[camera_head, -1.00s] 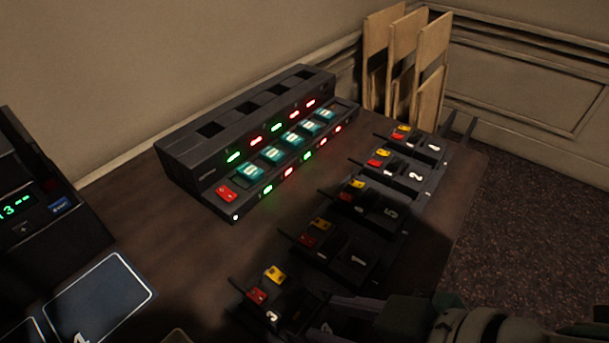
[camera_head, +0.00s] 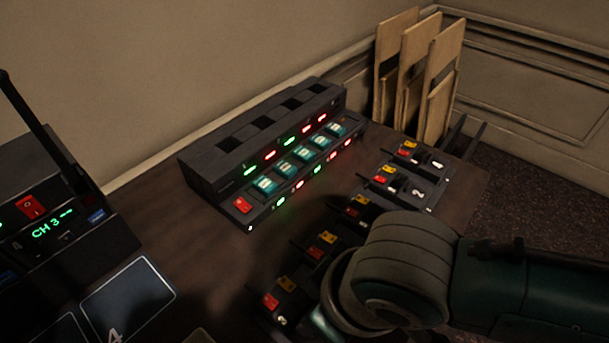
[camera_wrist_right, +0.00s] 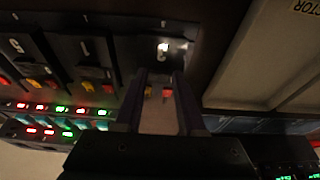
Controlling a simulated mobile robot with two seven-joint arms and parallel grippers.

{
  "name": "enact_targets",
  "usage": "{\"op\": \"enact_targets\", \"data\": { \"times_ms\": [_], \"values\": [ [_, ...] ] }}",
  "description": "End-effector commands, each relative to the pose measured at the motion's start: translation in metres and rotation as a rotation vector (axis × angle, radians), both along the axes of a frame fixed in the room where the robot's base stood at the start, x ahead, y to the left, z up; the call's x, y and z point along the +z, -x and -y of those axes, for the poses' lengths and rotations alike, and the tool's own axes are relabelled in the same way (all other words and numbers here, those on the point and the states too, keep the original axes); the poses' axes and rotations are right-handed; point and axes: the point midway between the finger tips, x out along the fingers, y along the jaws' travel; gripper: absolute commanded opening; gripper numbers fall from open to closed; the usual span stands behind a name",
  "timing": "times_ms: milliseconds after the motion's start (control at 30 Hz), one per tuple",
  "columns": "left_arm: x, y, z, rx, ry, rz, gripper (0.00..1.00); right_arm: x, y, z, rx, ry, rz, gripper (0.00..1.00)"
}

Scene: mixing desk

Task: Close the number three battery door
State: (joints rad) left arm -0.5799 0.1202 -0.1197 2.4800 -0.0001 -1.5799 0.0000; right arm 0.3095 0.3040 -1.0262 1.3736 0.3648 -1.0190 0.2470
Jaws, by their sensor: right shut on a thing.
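The number three pack (camera_head: 283,312) is a dark unit with a white 3, a red and a dim yellow part, at the near end of the row in the head view. In the right wrist view its lit label (camera_wrist_right: 163,48) is just beyond my fingertips. My right gripper (camera_wrist_right: 160,78) is shut on the pack's battery door, at the label end. The door itself is hard to make out, so I cannot tell its angle. In the head view my right forearm hides the gripper and part of the pack. My left gripper is not in view.
Other numbered packs (camera_head: 410,188) continue the row toward the back. A charger rack (camera_head: 215,172) with lit green and red indicators stands behind them. A receiver (camera_head: 60,225) reading CH 3 and a dark card (camera_head: 128,298) lie left. Wooden boards (camera_head: 443,80) stand at the back.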

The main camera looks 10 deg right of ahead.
Motion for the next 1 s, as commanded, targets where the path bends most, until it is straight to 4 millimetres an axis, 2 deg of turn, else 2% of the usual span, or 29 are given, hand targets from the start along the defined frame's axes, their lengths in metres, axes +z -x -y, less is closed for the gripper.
{"op": "enact_targets", "data": {
  "times_ms": [300,600,1000],
  "values": [
    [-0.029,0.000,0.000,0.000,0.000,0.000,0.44,-0.014,-0.015,-0.012,-0.001,0.155,-0.200,0.00],
    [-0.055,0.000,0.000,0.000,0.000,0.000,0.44,-0.019,-0.021,-0.016,0.000,0.245,-0.315,0.00],
    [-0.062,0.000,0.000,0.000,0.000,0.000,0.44,-0.018,-0.022,-0.015,-0.002,0.276,-0.353,0.00]
  ]
}}
